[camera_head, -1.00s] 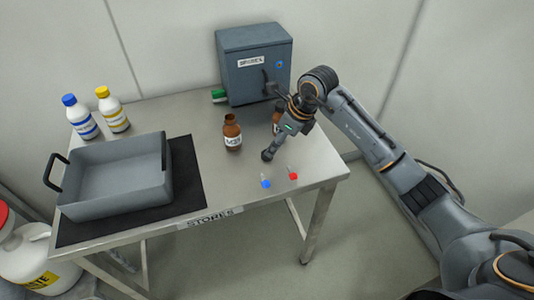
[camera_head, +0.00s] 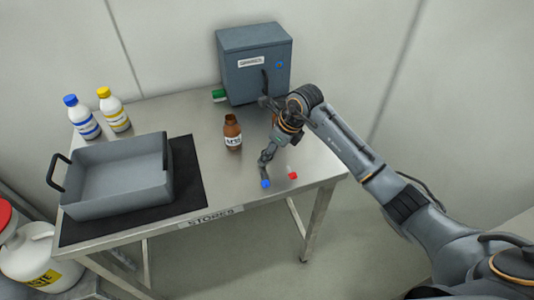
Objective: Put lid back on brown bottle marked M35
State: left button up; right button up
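A brown bottle (camera_head: 232,134) with a white label stands upright and uncapped near the middle of the table; its marking is blurred, perhaps M35. A small blue lid (camera_head: 266,184) and a small red lid (camera_head: 293,176) lie near the table's front right edge. My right gripper (camera_head: 264,170) points down just above and behind the blue lid. Whether it touches the lid, and how far its fingers are apart, I cannot tell. The second brown bottle is hidden behind my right gripper. My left gripper is not in view.
A grey box (camera_head: 254,62) stands at the back, with a green item (camera_head: 219,96) beside it. A grey tray (camera_head: 117,204) sits on a black mat (camera_head: 188,172) at left. Blue-capped (camera_head: 82,117) and yellow-capped (camera_head: 113,110) white bottles stand behind it.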

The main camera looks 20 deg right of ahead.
jog(key=c, duration=0.8)
jog(key=shift+r, duration=0.1)
jog(key=shift+w+r, duration=0.1)
jog(key=shift+r, duration=0.5)
pick_arm(q)
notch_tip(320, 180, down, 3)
jog(key=b, duration=0.3)
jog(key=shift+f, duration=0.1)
pick_arm(e)
jog(key=s+r, duration=0.7)
jog(key=s, duration=0.2)
jog(key=s+r, duration=0.4)
jog(key=s, duration=0.1)
jog(key=shift+s+d+r, duration=0.1)
jog(key=shift+d+r, duration=0.05)
jog(key=shift+r, duration=0.15)
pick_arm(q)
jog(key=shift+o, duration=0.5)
